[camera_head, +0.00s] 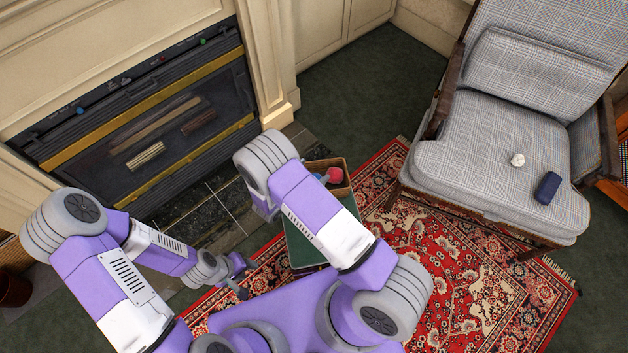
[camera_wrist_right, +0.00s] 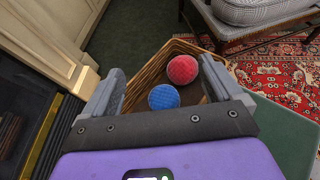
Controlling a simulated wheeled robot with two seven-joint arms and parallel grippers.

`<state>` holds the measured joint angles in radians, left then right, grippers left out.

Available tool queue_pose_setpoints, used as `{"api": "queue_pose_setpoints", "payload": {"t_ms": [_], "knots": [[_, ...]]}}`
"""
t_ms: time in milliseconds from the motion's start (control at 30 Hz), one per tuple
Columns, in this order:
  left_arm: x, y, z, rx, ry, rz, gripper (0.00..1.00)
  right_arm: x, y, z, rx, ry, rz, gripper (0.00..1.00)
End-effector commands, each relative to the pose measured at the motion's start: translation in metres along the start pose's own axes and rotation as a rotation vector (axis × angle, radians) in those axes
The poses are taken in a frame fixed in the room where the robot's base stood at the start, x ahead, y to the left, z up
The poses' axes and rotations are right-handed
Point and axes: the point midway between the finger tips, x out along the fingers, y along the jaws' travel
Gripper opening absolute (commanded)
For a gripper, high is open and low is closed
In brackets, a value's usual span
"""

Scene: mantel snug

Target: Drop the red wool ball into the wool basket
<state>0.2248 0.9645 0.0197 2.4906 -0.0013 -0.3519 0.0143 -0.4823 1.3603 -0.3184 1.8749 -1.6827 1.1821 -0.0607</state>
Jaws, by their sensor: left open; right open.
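The red wool ball (camera_wrist_right: 183,69) shows in the right wrist view within the opening of the wicker wool basket (camera_wrist_right: 147,66), beside a blue ball (camera_wrist_right: 164,97). In the head view the red ball (camera_head: 335,174) also appears inside the basket (camera_head: 342,163); I cannot tell how deep it sits. My right gripper (camera_wrist_right: 165,68) is open above the basket, its fingers apart and not closed on either ball. In the head view my right arm hides that gripper. My left gripper (camera_head: 243,277) is open and empty, low over the rug's left side.
A green-topped surface (camera_head: 304,246) is beside the basket, partly behind my right arm. A plaid armchair (camera_head: 470,150) at the right holds a white ball (camera_head: 517,160) and a dark blue object (camera_head: 547,187). A fireplace (camera_head: 150,120) stands at the left. The red rug (camera_head: 460,270) is mostly clear.

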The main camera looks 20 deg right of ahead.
Motion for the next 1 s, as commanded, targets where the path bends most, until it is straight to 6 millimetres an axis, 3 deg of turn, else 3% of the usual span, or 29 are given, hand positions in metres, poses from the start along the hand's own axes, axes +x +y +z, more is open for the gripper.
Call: {"api": "queue_pose_setpoints", "payload": {"t_ms": [100,333,867,1000], "knots": [[-0.009,0.003,0.000,0.000,0.000,0.000,0.43,-0.024,0.001,0.003,-0.001,0.000,0.004,0.92],[-0.015,0.006,0.001,0.000,0.000,0.000,0.43,-0.050,0.000,0.001,-0.001,0.000,0.001,0.92],[-0.015,0.006,0.001,0.000,0.000,0.000,0.43,-0.053,0.000,0.000,0.000,0.000,-0.001,0.92],[-0.018,0.007,0.001,0.000,0.000,0.000,0.43,-0.050,-0.018,-0.005,0.015,0.058,-0.066,0.92]]}}
